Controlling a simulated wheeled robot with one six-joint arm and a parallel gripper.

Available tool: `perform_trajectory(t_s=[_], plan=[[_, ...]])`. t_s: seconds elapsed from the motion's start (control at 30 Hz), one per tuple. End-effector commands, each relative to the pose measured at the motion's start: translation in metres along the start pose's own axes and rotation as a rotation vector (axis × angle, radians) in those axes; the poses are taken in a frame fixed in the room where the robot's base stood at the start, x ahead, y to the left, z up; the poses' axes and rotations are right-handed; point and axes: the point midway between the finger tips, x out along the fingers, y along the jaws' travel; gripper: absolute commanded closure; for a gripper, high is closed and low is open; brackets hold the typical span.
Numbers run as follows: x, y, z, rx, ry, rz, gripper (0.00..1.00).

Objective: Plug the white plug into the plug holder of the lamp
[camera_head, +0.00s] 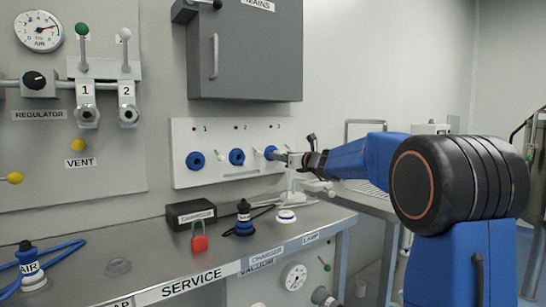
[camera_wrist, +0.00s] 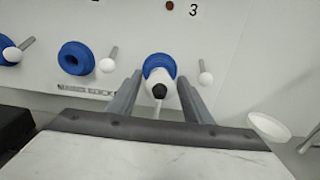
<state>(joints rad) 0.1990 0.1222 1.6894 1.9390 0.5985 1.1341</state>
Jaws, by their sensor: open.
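In the wrist view, a white plug (camera_wrist: 161,88) with a dark rear end sits at the blue ring of socket 3 (camera_wrist: 158,62) on the white wall panel. My gripper (camera_wrist: 157,88) is open, its fingers on either side of the plug with gaps showing. In the head view, my gripper (camera_head: 287,157) reaches from the right to socket 3 (camera_head: 271,153) and mostly hides the plug. A low white round holder (camera_head: 286,216) stands on the bench behind a label that seems to read LAMP (camera_head: 311,238); nothing visibly stands in it.
Sockets 1 (camera_head: 195,160) and 2 (camera_head: 237,157) have small white levers beside them. A white lamp-like stand (camera_head: 300,182) rises below my gripper. A grey cabinet (camera_head: 245,50) hangs above.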

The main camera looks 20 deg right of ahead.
Motion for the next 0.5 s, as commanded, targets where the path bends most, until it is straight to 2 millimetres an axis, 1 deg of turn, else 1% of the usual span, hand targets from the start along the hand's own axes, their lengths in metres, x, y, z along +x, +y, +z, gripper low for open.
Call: perform_trajectory(t_s=[0.17, 0.5], plan=[[0.0065, -0.0001, 0.0000, 0.000, 0.000, 0.000, 0.55], [0.0071, 0.0003, 0.0001, 0.000, 0.000, 0.000, 0.55]])
